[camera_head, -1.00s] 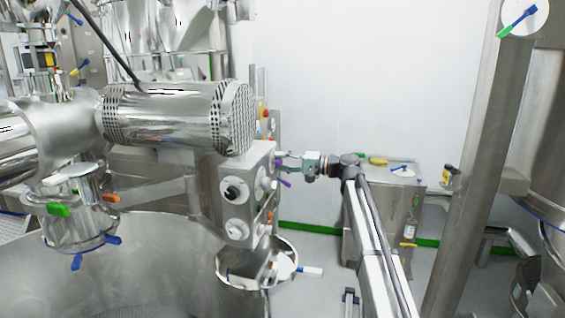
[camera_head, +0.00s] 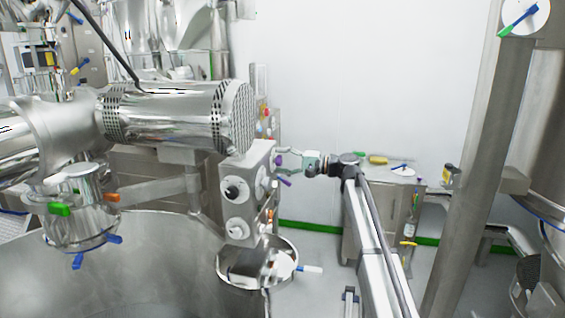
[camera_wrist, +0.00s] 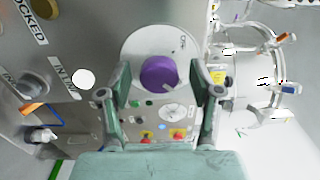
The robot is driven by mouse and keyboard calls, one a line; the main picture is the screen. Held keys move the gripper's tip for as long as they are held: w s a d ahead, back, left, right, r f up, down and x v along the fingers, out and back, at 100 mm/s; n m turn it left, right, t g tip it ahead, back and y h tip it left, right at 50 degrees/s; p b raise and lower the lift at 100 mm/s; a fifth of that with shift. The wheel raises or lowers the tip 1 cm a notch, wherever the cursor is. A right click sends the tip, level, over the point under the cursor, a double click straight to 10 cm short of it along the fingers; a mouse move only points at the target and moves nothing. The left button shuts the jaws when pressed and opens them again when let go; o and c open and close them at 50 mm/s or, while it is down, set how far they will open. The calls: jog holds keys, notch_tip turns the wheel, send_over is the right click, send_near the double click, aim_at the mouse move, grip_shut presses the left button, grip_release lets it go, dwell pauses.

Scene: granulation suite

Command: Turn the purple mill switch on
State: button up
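The purple mill switch (camera_wrist: 159,73) is a round knob on a pale round plate, near the middle of the wrist view. In the head view it is a small purple spot (camera_head: 278,160) on the side of the steel control box. My gripper (camera_wrist: 160,80) is open, with one finger on each side of the knob. Gaps show between the knob and both fingers. In the head view my gripper (camera_head: 288,161) faces the box from the right. I cannot tell how far the fingertips are from the plate. The knob's on or off position is not clear.
The steel control box (camera_head: 238,205) carries black and pale knobs on its front. A purple lever (camera_head: 285,182) sits just below the switch. A steel bowl (camera_head: 243,280) lies below the box. A steel cabinet (camera_head: 410,215) stands behind my arm. The wall above is clear.

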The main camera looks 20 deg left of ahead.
jog(key=shift+d, duration=0.1)
jog(key=w+d, duration=0.1)
jog(key=d, duration=1)
jog(key=shift+w+d, duration=0.2)
jog(key=shift+d, duration=0.2)
